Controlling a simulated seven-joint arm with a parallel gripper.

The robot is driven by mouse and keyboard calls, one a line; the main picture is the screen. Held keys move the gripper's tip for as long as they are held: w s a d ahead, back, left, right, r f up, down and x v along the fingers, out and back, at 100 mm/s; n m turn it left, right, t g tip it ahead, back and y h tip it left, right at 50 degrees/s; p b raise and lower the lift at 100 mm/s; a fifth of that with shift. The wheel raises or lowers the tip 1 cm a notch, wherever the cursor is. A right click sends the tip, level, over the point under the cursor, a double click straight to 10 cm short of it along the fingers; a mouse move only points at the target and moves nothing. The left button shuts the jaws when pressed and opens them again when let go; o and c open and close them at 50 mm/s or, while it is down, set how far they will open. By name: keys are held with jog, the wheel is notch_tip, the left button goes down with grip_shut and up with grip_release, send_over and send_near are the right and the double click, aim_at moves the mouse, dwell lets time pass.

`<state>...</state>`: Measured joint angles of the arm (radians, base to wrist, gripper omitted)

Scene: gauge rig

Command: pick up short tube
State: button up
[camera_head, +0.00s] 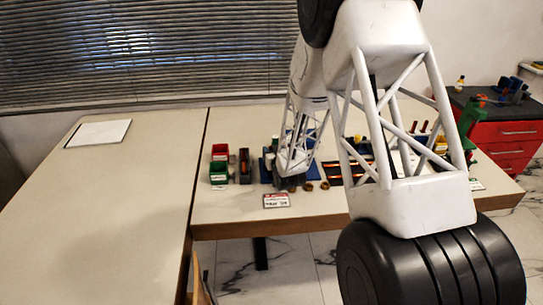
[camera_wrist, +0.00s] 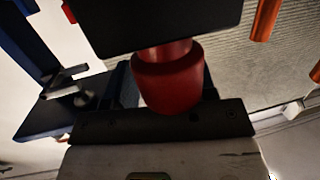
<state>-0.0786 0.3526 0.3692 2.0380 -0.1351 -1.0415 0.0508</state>
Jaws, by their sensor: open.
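In the wrist view a red cylindrical piece (camera_wrist: 168,80) with a wider collar stands between the two dark jaws of my gripper (camera_wrist: 160,85). The jaws are apart; I cannot tell whether either touches it, or whether it is the short tube. Two copper-coloured tubes, one at the upper right (camera_wrist: 266,18) and one at the right edge, lie outside the jaws. In the head view my gripper (camera_head: 289,182) is low over the table's front part, largely hidden by my arm. Copper-coloured tubes (camera_head: 357,168) show right of it, partly behind my arm.
A red bin (camera_head: 220,151) and a green bin (camera_head: 218,171) stand left of my gripper, with a dark holder (camera_head: 244,165) beside them. A small sign (camera_head: 276,201) lies at the table's front edge. The left table (camera_head: 110,210) is mostly clear. A red drawer cabinet (camera_head: 507,135) stands right.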

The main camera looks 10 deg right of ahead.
jog(key=shift+w, duration=0.3)
dwell(0.4)
grip_shut()
jog(key=shift+r, duration=0.1)
notch_tip(320, 180, up, 10)
dwell(1.0)
dwell(0.5)
